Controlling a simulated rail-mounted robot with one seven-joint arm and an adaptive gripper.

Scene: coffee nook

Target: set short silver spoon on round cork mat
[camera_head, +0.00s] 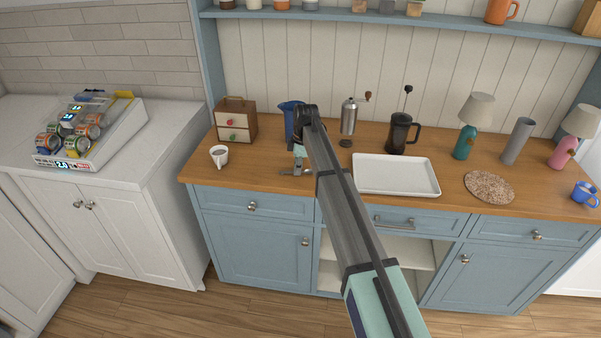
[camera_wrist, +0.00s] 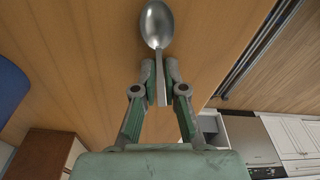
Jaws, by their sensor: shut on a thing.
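The short silver spoon (camera_wrist: 157,30) shows in the wrist view with its bowl pointing away from my gripper (camera_wrist: 160,82). My gripper is shut on the spoon's handle, over the wooden counter. In the head view my gripper (camera_head: 298,172) is low over the counter's front left part, and the spoon is too small to make out clearly there. I cannot tell whether the spoon touches the counter. The round cork mat (camera_head: 489,187) lies flat and bare at the right of the counter, well to the right of my gripper.
A white tray (camera_head: 396,175) lies between my gripper and the mat. A white cup (camera_head: 219,156) and a small drawer box (camera_head: 236,121) stand at left. A blue pitcher (camera_head: 291,118), grinder (camera_head: 349,117), black press (camera_head: 401,134) and teal lamp (camera_head: 466,140) stand behind. A blue mug (camera_head: 584,194) is right.

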